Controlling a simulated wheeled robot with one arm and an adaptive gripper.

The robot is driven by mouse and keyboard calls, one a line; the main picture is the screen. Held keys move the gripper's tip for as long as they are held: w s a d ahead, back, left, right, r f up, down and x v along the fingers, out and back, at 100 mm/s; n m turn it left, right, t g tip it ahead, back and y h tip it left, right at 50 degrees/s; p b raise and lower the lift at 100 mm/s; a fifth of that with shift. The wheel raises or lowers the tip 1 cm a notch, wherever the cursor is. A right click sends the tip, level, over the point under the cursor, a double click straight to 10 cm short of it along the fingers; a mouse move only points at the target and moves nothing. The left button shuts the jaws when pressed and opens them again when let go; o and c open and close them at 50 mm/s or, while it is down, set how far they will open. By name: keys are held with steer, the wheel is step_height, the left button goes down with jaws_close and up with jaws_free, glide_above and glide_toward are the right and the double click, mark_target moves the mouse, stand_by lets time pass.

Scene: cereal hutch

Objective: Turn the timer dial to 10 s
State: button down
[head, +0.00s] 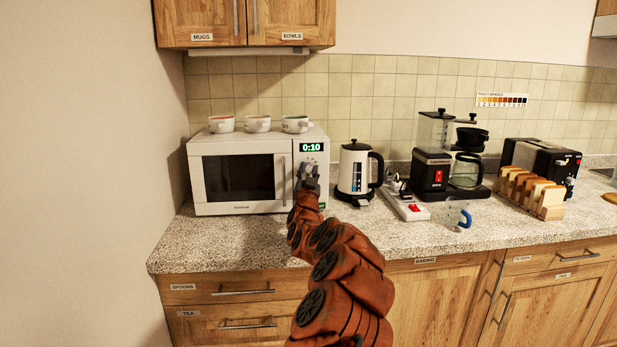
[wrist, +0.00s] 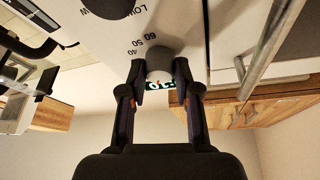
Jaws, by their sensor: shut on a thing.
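The white microwave (head: 238,178) stands at the left end of the counter. Its green display (head: 311,147) reads 0:10. My gripper (head: 308,176) is at the control panel, right of the door, and mostly covers the dial there. In the wrist view my gripper (wrist: 160,76) has its two fingers shut on the sides of the grey timer dial (wrist: 160,56). Numbers including 40, 50 and 60 show beside the dial. The green display (wrist: 160,85) shows partly behind the dial and fingers. The dial's pointer mark cannot be made out.
Three mugs (head: 257,124) stand on top of the microwave. A white kettle (head: 354,170) is close on the right, then a power strip (head: 404,203), a coffee maker (head: 433,170) and a toaster (head: 540,160). The microwave's door handle (head: 280,180) is just left of my gripper.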

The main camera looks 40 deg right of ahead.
steer(key=shift+m, duration=0.3)
steer(key=c, duration=0.8)
jaws_free()
steer(key=shift+c, duration=0.2)
steer(key=shift+s, duration=0.1)
steer(key=shift+s+a+f, duration=0.2)
steer(key=shift+a+f, duration=0.1)
steer(key=shift+s+a+f, duration=0.1)
steer(key=shift+s+a, duration=0.4)
steer(key=shift+v, duration=2.55)
